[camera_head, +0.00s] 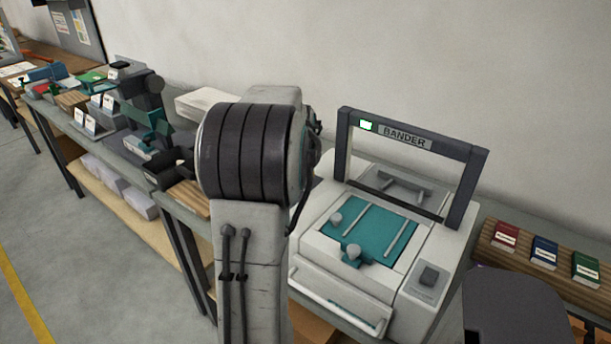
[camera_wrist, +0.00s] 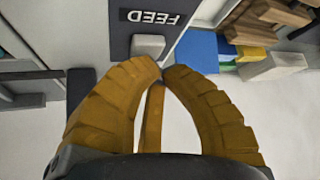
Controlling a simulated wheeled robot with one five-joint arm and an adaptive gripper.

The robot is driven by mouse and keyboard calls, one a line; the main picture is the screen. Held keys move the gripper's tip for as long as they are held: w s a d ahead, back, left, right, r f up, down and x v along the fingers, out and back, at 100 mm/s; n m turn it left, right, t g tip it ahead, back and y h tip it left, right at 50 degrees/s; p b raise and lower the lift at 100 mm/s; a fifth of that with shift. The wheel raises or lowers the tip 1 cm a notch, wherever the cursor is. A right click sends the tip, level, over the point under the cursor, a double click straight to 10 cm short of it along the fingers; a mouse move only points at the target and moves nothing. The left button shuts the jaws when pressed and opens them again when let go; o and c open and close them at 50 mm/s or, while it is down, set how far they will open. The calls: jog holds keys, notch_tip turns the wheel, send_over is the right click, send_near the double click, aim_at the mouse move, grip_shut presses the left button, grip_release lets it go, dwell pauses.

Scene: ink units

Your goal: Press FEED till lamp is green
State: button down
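In the wrist view, a dark panel (camera_wrist: 124,45) carries a white FEED label (camera_wrist: 152,17), upside down in the picture. A pale grey button (camera_wrist: 148,46) sits beside the label on this panel. My gripper (camera_wrist: 163,70) has ribbed yellow fingers with their tips drawn together, nothing seen between them. The tips are right by the button; I cannot tell whether they touch it. In the head view, a lit pale-green lamp (camera_head: 366,125) shows on the frame of the white BANDER machine (camera_head: 335,260). The FEED panel cannot be made out in the head view.
My arm covers the middle of the head view. Red (camera_head: 505,237), blue (camera_head: 544,252) and green (camera_head: 586,268) packs lie on a wooden surface at right. A bench (camera_head: 75,125) with several devices runs left. The wrist view shows a blue block (camera_wrist: 197,50) near my fingers.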

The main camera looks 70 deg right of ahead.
jog(key=shift+r, duration=0.5)
jog(key=shift+r+p, duration=2.05)
jog(key=shift+r, duration=0.45)
